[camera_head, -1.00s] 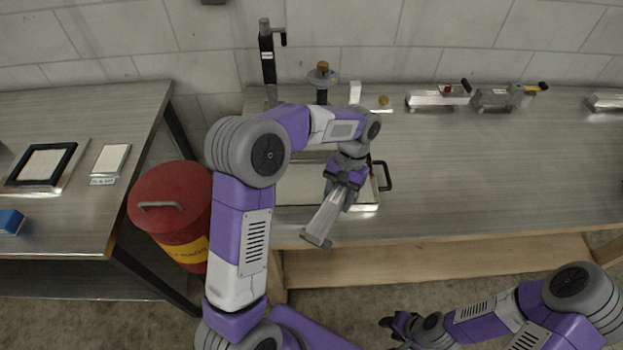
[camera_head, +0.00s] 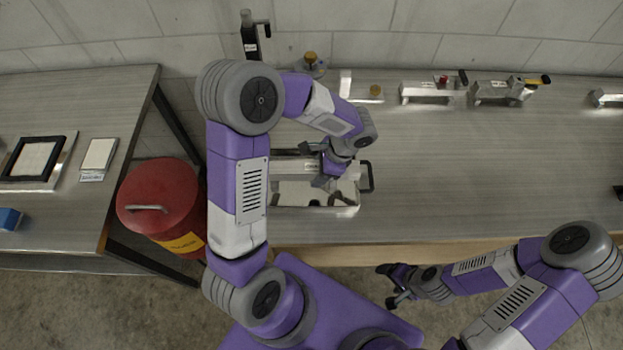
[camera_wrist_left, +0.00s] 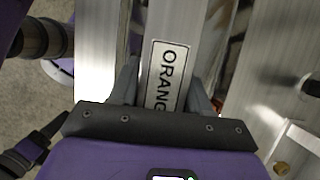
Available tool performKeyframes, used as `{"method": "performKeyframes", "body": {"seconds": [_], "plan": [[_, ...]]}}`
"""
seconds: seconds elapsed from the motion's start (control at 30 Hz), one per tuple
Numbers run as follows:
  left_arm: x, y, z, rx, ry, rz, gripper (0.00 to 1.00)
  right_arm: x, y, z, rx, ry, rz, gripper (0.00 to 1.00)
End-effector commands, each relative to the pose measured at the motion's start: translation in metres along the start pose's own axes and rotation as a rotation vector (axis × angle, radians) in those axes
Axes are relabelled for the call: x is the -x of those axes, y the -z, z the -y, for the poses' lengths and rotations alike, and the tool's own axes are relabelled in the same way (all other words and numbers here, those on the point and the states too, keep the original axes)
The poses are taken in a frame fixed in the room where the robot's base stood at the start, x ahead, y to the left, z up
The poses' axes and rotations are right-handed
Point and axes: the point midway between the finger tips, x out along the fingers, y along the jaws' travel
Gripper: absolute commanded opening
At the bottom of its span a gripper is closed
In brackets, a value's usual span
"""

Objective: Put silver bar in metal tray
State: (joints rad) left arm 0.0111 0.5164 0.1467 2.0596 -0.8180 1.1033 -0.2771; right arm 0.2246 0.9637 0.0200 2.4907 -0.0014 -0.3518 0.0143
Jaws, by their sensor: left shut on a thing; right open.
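The metal tray (camera_head: 345,209) is a shiny box with a black handle at its right end, on the near edge of the workbench. My left gripper (camera_head: 322,178) is over the tray, pointing down and shut on the silver bar (camera_head: 290,166). The bar lies crosswise at the back part of the tray; I cannot tell whether it touches the tray floor. In the left wrist view the bar (camera_wrist_left: 190,25) sits between the fingers of my left gripper (camera_wrist_left: 165,88), with a label reading "ORANG", the rest hidden. My right gripper (camera_head: 388,284) is open and empty in front of the bench.
Metal clamps (camera_head: 430,90) stand along the back of the workbench (camera_head: 480,150), with a black post (camera_head: 250,38) behind the tray. A red bin (camera_head: 160,200) stands between this bench and the left table (camera_head: 80,220).

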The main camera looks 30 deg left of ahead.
Motion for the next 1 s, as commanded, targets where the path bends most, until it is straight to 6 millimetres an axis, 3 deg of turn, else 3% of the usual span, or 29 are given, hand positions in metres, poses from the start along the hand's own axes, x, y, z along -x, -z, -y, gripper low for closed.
{"method": "performKeyframes", "body": {"seconds": [0.2,0.6,1.0], "plan": [[-0.04,0.016,-0.001,-0.003,-0.004,0.002,0.02,-0.009,0.0,-0.003,-0.001,0.0,0.001,0.77],[-0.079,0.033,-0.001,0.001,-0.004,0.002,0.02,-0.015,0.0,-0.006,0.0,0.0,0.001,0.77],[-0.085,0.035,0.0,0.003,-0.002,0.001,0.02,-0.018,0.001,-0.007,0.0,0.0,0.0,0.77]]}}
